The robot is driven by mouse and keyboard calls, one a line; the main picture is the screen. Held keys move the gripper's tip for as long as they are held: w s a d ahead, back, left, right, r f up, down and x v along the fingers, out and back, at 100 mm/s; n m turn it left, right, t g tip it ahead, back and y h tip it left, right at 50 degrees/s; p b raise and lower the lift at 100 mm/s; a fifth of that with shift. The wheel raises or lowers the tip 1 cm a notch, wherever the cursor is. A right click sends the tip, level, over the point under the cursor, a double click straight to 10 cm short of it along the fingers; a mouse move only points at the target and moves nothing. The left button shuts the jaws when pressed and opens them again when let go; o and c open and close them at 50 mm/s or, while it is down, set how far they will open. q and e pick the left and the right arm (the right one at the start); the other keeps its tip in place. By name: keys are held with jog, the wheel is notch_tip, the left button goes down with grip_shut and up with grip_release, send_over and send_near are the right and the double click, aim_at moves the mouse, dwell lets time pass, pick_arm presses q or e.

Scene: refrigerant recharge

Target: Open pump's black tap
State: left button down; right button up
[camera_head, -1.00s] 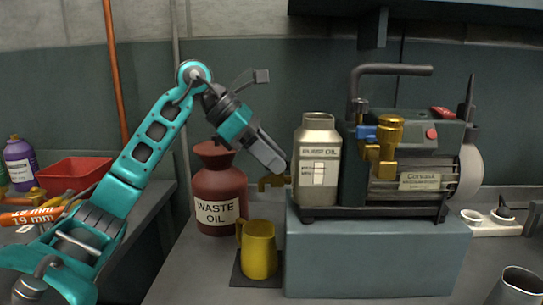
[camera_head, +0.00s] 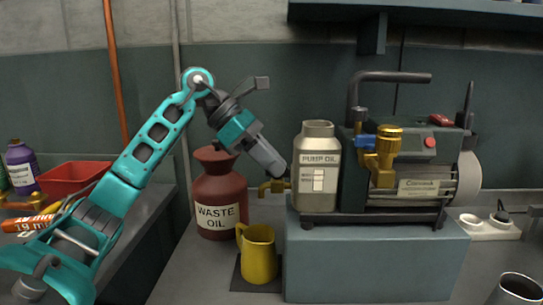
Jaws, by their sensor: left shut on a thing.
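The pump (camera_head: 413,188) with its pump oil bottle (camera_head: 318,160) stands on a grey block. A brass drain tap (camera_head: 270,187) sticks out to the left, low beside the bottle. My left gripper (camera_head: 280,170) points down and to the right at this tap, just left of the bottle. It is shut on the tap's black handle, which is mostly hidden by the fingers. I cannot tell the handle's angle. My right gripper is not in view.
A yellow jug (camera_head: 257,254) stands on a dark mat below the tap. A brown waste oil bottle (camera_head: 220,195) stands behind it to the left. The grey block (camera_head: 375,260) fills the middle. A metal cup (camera_head: 516,291) is at the lower right.

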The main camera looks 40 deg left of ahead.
pick_arm(q)
jog(key=shift+m+g+h+p, duration=0.3)
jog(key=shift+m+g+p, duration=0.2)
jog(key=shift+m, duration=0.1)
jog(key=shift+f, duration=0.2)
jog(key=c, duration=1.2)
grip_release()
jog(key=shift+r, duration=0.1)
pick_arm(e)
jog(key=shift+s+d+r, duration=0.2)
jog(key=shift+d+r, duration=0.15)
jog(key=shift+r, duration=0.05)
pick_arm(q)
jog(key=shift+a+r, duration=0.1)
jog(key=shift+a+r, duration=0.2)
jog(key=shift+r, duration=0.05)
jog(key=p+v, duration=0.2)
jog(key=v, duration=1)
jog(key=shift+p, duration=0.35)
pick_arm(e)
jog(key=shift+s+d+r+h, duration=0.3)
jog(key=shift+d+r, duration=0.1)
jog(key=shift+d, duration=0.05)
